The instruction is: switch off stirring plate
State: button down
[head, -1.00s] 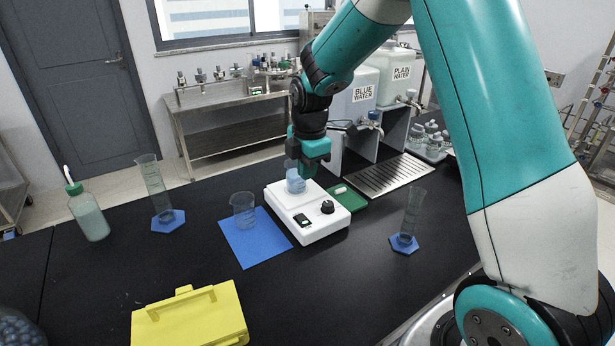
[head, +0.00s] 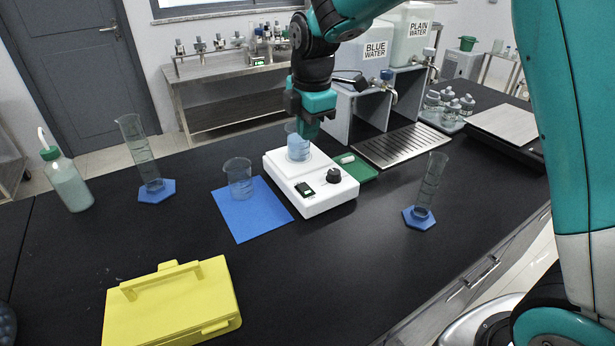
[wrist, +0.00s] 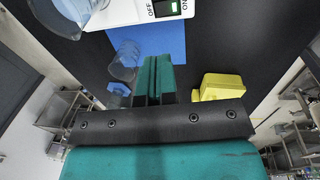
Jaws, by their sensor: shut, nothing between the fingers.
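The white stirring plate (head: 316,193) sits on the black bench, with a black knob (head: 333,175) and a green-lit rocker switch (head: 305,189) on its front. In the wrist view the switch (wrist: 166,8) shows green between OFF and ON labels, at the top edge. A beaker of blue liquid (head: 298,146) stands on the plate's top. In the wrist view my shut fingers (wrist: 154,78) point toward the blue mat.
An empty-looking beaker (head: 239,180) stands on a blue mat (head: 250,218) left of the plate. A measuring cylinder (head: 429,184) stands to the right. A green tray (head: 359,168) and a drip grate (head: 402,145) lie behind. A yellow case (head: 170,306) lies in front.

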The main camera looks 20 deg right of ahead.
aim_at(305, 185)
jog(key=f+p, duration=0.1)
jog(key=f, duration=0.3)
jog(key=w+f+p, duration=0.1)
jog(key=f, duration=0.4)
jog(key=f+p, duration=0.1)
jog(key=f, duration=0.3)
jog(key=shift+w+a+f, duration=0.1)
jog(key=shift+w+f, duration=0.15)
jog(key=shift+w, duration=0.05)
